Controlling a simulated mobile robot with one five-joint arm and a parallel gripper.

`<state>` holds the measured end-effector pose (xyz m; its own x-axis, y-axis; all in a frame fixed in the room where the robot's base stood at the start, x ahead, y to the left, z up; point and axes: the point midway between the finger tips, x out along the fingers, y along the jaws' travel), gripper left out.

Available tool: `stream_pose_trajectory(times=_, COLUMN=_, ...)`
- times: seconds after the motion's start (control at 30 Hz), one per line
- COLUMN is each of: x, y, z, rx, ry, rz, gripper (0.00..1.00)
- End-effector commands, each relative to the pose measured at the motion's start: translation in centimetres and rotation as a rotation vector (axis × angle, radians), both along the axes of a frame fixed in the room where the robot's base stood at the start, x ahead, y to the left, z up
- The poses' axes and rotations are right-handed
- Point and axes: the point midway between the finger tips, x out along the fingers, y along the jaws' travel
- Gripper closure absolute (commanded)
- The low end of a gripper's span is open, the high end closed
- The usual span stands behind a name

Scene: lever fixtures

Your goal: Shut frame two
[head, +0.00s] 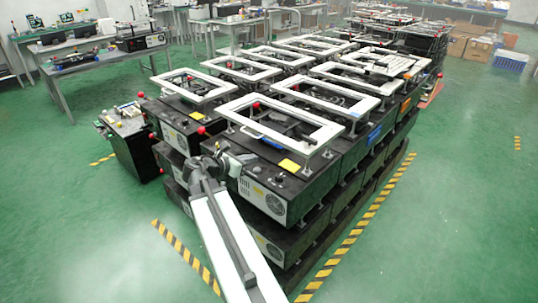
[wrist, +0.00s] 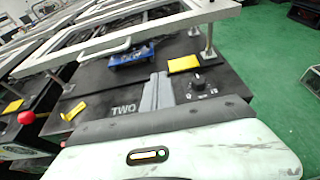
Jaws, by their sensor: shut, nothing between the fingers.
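The unit marked TWO (wrist: 123,108) is a black box directly in front of me. Its white rectangular frame (head: 290,126) stands raised above the box top on metal posts, and its near bar (wrist: 205,17) crosses the top of the wrist view. My gripper (head: 240,157) is at the near edge of this box, below the frame's level. In the wrist view its grey fingers (wrist: 157,80) are together and empty, over the box top beside the TWO label. The frame appears apart from the fingers.
A yellow tag (wrist: 183,64), a black knob (wrist: 197,82) and a blue part (wrist: 131,55) are on the box top. A red ball (head: 201,130) stands at left. More framed boxes stand behind. Green floor (head: 460,200) is free at right.

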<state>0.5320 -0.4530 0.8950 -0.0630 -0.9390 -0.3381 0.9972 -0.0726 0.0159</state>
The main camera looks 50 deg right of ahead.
Motion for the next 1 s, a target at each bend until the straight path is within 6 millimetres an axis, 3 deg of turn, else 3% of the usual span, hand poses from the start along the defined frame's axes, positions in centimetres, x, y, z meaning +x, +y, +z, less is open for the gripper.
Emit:
stream_pose_trajectory(times=0.27, x=-0.2, y=-1.7, z=-0.4, rx=-0.009, ry=0.02, rz=0.003, gripper=1.0)
stream_pose_trajectory(times=0.67, x=-0.7, y=-9.7, z=-3.4, rx=-0.008, ry=0.016, rz=0.0, gripper=1.0)
stream_pose_trajectory(times=0.8, x=-0.8, y=-9.7, z=-0.1, rx=-0.008, ry=0.016, rz=0.003, gripper=1.0)
stream_pose_trajectory(times=1.0, x=-0.8, y=-9.7, z=1.1, rx=-0.007, ry=0.017, rz=0.002, gripper=1.0)
